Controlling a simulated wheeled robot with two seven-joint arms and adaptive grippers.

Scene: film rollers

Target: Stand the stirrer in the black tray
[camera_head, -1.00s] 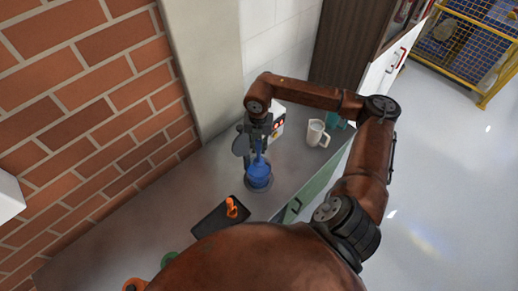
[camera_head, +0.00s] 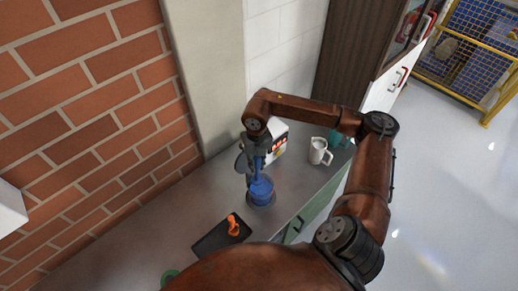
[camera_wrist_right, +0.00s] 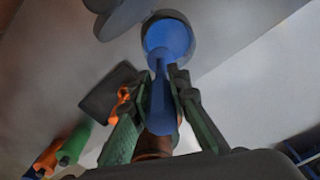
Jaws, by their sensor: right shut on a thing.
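A blue stirrer (camera_head: 261,190) with a slim handle and a wide round lower end stands upright at a dark round base on the counter. My right gripper (camera_head: 258,158) is shut on its handle from above. In the right wrist view the stirrer (camera_wrist_right: 168,38) runs between the fingers (camera_wrist_right: 164,88), its wide end within a grey ring. I cannot tell whether it rests there or is slightly raised. The black tray (camera_head: 207,245) lies nearer on the counter, with an orange piece (camera_head: 234,226) upright on it. The tray also shows in the wrist view (camera_wrist_right: 97,104). My left gripper is out of view.
A white mug (camera_head: 319,151) and a white box (camera_head: 276,140) stand behind the stirrer. A grey rounded thing (camera_head: 241,163) is close beside the gripper. A green piece (camera_head: 169,277) is near the lower edge. The counter (camera_head: 185,212) left of the tray is clear.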

